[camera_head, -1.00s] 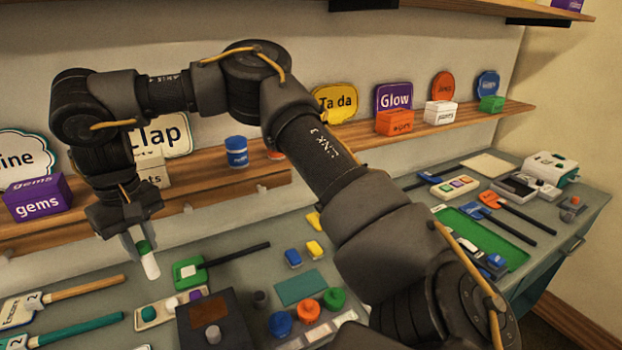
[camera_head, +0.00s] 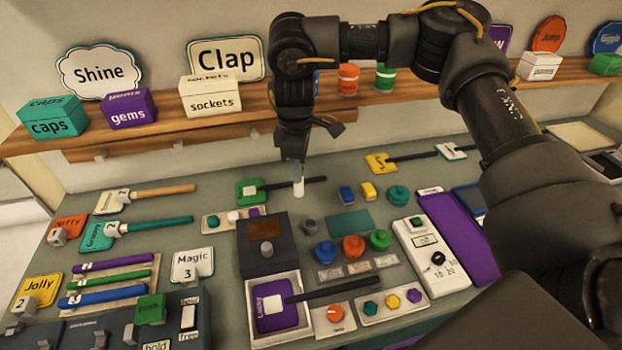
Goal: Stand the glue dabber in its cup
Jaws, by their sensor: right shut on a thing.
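My right gripper (camera_head: 296,162) points down over the middle of the table, in front of the shelf. It is shut on the glue dabber (camera_head: 299,187), a small white cylinder with a green part near the jaws. The dabber hangs roughly upright, white end down, and seems to be above the table. Its upper part is hidden by the fingers. A small dark grey round piece (camera_head: 309,227) stands on the table below and slightly right of it; it may be the cup, but I cannot tell. My left gripper is not in view.
A dark box with a brown panel (camera_head: 265,230) stands just below the dabber. A green paddle (camera_head: 247,191) with a black handle lies behind it. Coloured knobs (camera_head: 353,245) are to the right. The wooden shelf (camera_head: 235,118) with boxes and signs runs behind.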

